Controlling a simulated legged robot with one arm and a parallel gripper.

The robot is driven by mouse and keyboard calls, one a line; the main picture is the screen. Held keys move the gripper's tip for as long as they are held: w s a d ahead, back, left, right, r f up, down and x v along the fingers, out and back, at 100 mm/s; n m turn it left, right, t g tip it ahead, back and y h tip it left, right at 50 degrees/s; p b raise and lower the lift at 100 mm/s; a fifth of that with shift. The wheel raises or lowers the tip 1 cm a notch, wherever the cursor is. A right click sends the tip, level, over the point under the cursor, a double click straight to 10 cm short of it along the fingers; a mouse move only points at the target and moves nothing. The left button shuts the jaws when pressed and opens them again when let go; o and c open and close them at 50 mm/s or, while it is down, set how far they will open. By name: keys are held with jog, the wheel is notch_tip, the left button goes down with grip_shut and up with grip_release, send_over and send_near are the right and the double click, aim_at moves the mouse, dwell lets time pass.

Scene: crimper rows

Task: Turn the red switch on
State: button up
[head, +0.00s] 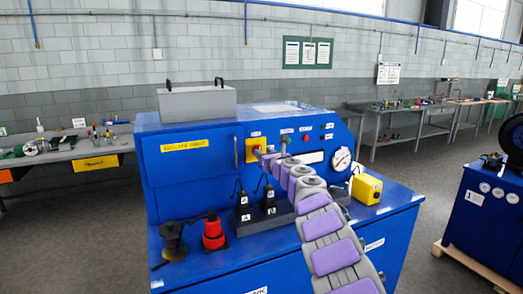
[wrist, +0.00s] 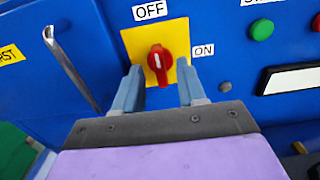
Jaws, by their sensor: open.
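The red rotary switch (wrist: 159,64) sits on a yellow plate (wrist: 134,40) on the blue machine panel. Its white mark points up toward the OFF label (wrist: 150,10); the ON label (wrist: 203,50) is to its right. My gripper (wrist: 160,76) is open, with one finger on each side of the knob in the wrist view. Gaps show between the fingers and the knob; I cannot tell how deep the fingers reach. In the head view, my gripper (head: 266,154) is at the yellow plate (head: 250,156), and the knob is mostly hidden.
A green button (wrist: 262,29) is to the right of the switch. A metal handle (wrist: 70,65) is to the left. Black clamps (head: 243,212), a red tool (head: 213,235) and a yellow box (head: 366,189) stand on the blue bench around my arm.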

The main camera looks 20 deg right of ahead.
jog(key=w+p, duration=0.1)
jog(key=p, duration=0.1)
jog(key=shift+w+r+p, duration=0.3)
jog(key=shift+w, duration=0.05)
jog(key=shift+w+f+p, duration=0.2)
jog(key=shift+w+p, duration=0.25)
jog(key=shift+p, duration=0.15)
grip_shut()
